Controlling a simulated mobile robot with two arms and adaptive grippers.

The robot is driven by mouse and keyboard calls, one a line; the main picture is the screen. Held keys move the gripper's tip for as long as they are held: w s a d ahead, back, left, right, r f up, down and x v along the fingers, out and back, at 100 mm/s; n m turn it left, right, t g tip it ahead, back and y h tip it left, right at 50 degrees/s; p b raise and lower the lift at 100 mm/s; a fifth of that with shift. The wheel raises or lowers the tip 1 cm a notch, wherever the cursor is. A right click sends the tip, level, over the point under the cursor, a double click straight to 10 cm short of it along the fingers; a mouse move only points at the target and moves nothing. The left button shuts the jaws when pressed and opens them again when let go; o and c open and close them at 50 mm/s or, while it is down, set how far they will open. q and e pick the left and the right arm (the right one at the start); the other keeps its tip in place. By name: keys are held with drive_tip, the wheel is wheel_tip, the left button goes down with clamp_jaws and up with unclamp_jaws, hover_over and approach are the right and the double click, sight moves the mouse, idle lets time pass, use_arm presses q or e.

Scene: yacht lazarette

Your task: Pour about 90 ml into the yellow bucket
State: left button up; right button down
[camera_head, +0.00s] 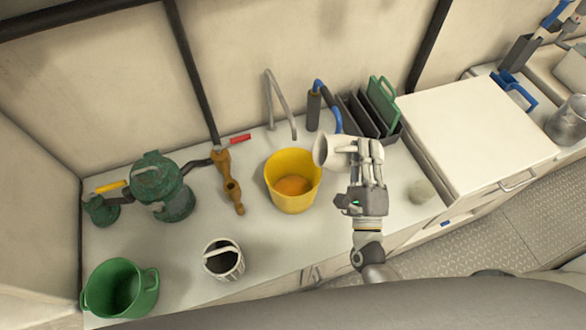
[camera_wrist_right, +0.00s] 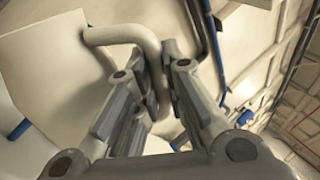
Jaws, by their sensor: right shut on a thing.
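The yellow bucket (camera_head: 292,202) stands upright on the white counter. Its inside looks orange at the bottom; I cannot tell whether that is liquid. My right gripper (camera_head: 366,168) is shut on a white jug (camera_head: 339,148), just right of and above the bucket. The jug is tilted, with its mouth facing left toward the bucket's right rim. No stream is visible, and the jug's contents are hidden. In the right wrist view, the jug's curved handle (camera_wrist_right: 122,35) runs down between the fingers. My left gripper is not in view.
A grey tap (camera_head: 272,100) stands behind the bucket. A brown valve fitting (camera_head: 229,185), a green pump (camera_head: 165,190), a white pail (camera_head: 223,262) and a green bucket (camera_head: 120,285) are to the left. A dark rack (camera_head: 365,113) and a white cabinet (camera_head: 480,125) are to the right.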

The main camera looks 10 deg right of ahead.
idle(0.8)
drive_tip(key=shift+d+f+m+b, duration=0.25)
drive_tip(key=shift+f+m+b, duration=0.3)
drive_tip(key=shift+m, duration=0.15)
drive_tip(key=shift+d+r+m+g+h, duration=0.15)
drive_tip(key=shift+d+m+g+h, duration=0.15)
drive_tip(key=shift+m+h, duration=0.35)
drive_tip(key=m, duration=0.1)
drive_tip(key=m+g+h, duration=0.1)
drive_tip(key=m, duration=0.1)
drive_tip(key=d+m, duration=0.1)
drive_tip(key=m, duration=0.1)
drive_tip(key=shift+d+f+g+h, duration=0.1)
drive_tip(key=shift+f+g+h, duration=0.25)
drive_tip(key=shift+f+g, duration=0.05)
drive_tip(key=d+f+m+g+b, duration=0.3)
drive_tip(key=f+m+b, duration=0.5)
drive_tip(key=f, duration=0.6)
drive_tip(key=shift+d+b, duration=0.25)
drive_tip(key=shift+b, duration=0.4)
